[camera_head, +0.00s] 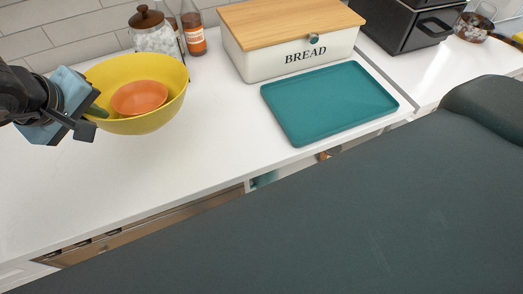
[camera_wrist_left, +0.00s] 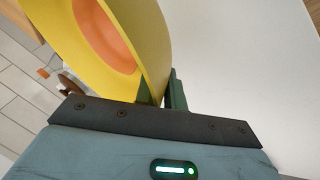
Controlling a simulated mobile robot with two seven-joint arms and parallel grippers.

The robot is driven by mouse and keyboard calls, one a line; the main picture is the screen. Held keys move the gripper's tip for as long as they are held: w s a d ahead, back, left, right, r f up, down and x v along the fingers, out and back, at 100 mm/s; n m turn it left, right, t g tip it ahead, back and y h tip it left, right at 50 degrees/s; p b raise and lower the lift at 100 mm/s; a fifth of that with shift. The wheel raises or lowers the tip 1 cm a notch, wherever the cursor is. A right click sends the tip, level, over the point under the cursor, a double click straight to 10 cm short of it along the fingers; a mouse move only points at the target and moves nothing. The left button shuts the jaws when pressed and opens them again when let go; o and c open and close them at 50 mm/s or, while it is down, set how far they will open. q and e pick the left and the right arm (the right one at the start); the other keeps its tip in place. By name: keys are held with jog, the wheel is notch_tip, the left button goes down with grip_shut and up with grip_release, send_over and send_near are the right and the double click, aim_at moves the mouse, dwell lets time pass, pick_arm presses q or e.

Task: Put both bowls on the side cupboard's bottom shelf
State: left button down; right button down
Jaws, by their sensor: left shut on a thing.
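A large yellow bowl (camera_head: 150,122) is at the left of the counter in the head view, with a smaller orange bowl (camera_head: 140,97) inside it. My left gripper (camera_head: 92,112) is shut on the yellow bowl's rim at its left side. In the left wrist view the yellow bowl's wall (camera_wrist_left: 150,40) sits between the green fingers (camera_wrist_left: 162,92), and the orange bowl (camera_wrist_left: 103,36) shows inside. I cannot tell whether the yellow bowl touches the counter. My right gripper is in neither view. The side cupboard's bottom shelf cannot be made out.
A teal tray (camera_head: 330,100) lies on the white counter (camera_head: 215,125), in front of a bread box (camera_head: 290,45). A glass jar (camera_head: 152,32) and a bottle (camera_head: 193,35) stand behind the bowls. A black appliance (camera_head: 405,25) is at the back right. The counter's front left is clear.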

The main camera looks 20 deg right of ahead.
pick_arm(q)
jog(key=w+a+r+m+g+h, duration=0.1)
jog(key=w+a+r+m, duration=0.1)
jog(key=a, duration=0.2)
jog(key=w+a+r+m+h, duration=0.1)
jog(key=a+r+m, duration=0.1)
jog(key=a, duration=0.3)
jog(key=shift+w+a+r+m+g, duration=0.2)
jog(key=shift+w+m+g, duration=0.2)
jog(key=shift+m, duration=0.4)
